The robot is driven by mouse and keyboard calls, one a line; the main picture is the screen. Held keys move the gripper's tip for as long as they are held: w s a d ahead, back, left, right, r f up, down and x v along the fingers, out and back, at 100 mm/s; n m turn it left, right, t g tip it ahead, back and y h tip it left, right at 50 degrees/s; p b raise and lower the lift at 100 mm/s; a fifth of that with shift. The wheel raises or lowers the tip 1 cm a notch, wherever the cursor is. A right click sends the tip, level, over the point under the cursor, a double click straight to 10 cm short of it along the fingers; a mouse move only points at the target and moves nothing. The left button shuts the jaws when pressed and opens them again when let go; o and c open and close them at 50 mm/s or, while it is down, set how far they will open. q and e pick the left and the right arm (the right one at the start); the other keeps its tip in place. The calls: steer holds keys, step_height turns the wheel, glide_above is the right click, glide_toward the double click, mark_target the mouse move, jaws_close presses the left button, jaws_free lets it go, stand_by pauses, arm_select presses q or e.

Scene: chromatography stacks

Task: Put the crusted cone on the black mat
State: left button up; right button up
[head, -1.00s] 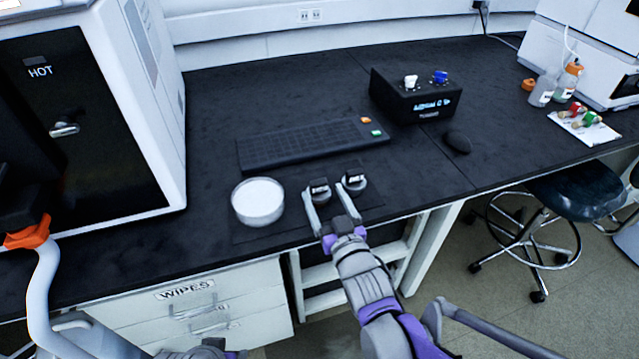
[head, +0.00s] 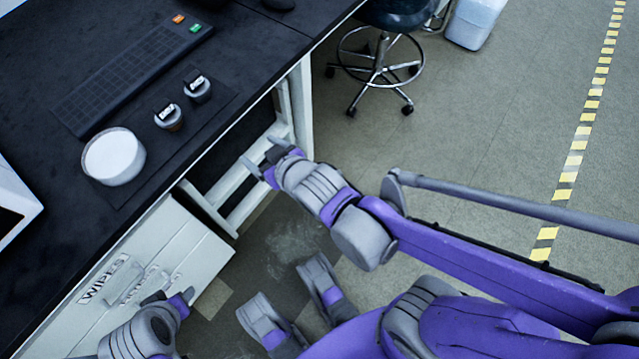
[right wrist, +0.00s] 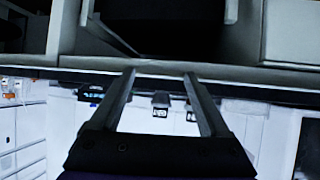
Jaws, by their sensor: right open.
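A dark flat mat (head: 203,113) lies near the front edge of the black bench. Two small grey round pots with dark labelled tops stand on it, one nearer (head: 168,119) and one farther (head: 197,88). I cannot tell whether either is or holds the crusted cone; no cone shape shows clearly. My right gripper (head: 262,154) is open and empty, in front of the bench edge and apart from the pots. Its spread fingers (right wrist: 159,76) show in the right wrist view with nothing gripped. My left gripper (head: 172,296) is low by the drawers; its jaw state is unclear.
A white round tub (head: 114,156) stands left of the pots. A dark keyboard (head: 130,77) lies behind them. Drawers marked WIPES (head: 104,280) and an open white frame (head: 238,193) are below the bench. A stool (head: 385,60) stands on open floor at right.

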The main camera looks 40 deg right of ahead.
steer(key=s+d+f+g, duration=0.2)
steer(key=s+f+g, duration=0.1)
steer(key=s, duration=0.4)
steer(key=s+d+f+m+g+h, duration=0.1)
steer(key=s+d+f+g, duration=0.2)
steer(key=s, duration=0.5)
steer(key=shift+f+g, duration=0.2)
steer(key=shift+g, duration=0.5)
